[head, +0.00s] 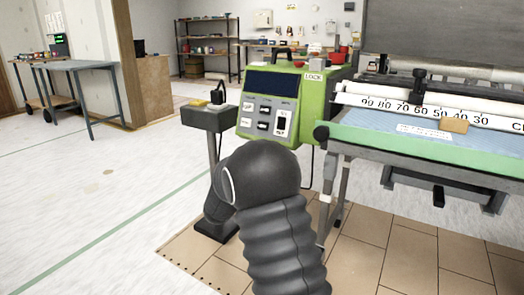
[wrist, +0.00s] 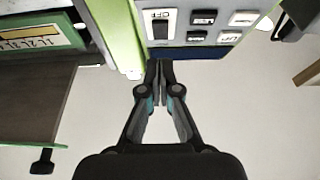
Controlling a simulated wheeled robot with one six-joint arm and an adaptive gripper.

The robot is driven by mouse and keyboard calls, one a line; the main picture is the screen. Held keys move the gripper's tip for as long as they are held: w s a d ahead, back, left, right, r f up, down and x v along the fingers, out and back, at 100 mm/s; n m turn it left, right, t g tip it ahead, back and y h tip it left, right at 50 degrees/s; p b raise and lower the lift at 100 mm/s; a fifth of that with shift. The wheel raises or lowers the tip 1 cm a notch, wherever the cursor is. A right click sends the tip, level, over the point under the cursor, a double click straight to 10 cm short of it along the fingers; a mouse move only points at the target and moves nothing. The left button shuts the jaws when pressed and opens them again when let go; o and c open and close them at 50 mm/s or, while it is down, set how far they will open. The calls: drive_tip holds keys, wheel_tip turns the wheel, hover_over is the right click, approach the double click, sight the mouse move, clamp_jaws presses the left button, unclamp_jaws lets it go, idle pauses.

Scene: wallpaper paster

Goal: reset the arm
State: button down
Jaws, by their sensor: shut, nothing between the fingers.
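My gripper (wrist: 160,70) is shut and empty in the wrist view. The gripper itself is hidden behind the arm there.
The pasting machine (head: 400,150) with its numbered scale stands at the right. A grey pedestal (head: 208,120) with a yellow item stands left of the control box. A workbench (head: 80,66) and shelves (head: 205,40) are farther back. The floor at the left is clear.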

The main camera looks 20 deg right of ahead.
idle(0.5)
drive_tip(key=w+a+f+n+y, duration=0.2)
drive_tip(key=a+f+y, duration=0.2)
drive_tip(key=f+y, duration=0.25)
drive_tip(key=w+a+f+n+y, duration=0.25)
drive_tip(key=a+f+y, duration=0.2)
drive_tip(key=f, duration=0.25)
drive_tip(key=s+a+f+n+g+y+p, duration=0.1)
drive_tip(key=s+a+f+n+g+y, duration=0.15)
drive_tip(key=s+a+y, duration=0.55)
drive_tip(key=s+d+r+n+g+h+p, duration=0.1)
drive_tip(key=s+r+g+p, duration=0.2)
drive_tip(key=s, duration=0.9)
drive_tip(key=s+r+n+g, duration=0.15)
drive_tip(key=s+r, duration=0.45)
drive_tip(key=s, duration=0.6)
drive_tip(key=s+d+r+n+g+h+p, duration=0.1)
drive_tip(key=s+r+g+p, duration=0.2)
drive_tip(key=s, duration=0.8)
drive_tip(key=s+r+t+p, duration=0.1)
drive_tip(key=s+r, duration=0.3)
drive_tip(key=r, duration=0.4)
drive_tip(key=shift+d+t, duration=0.45)
drive_tip(key=shift+t, duration=0.15)
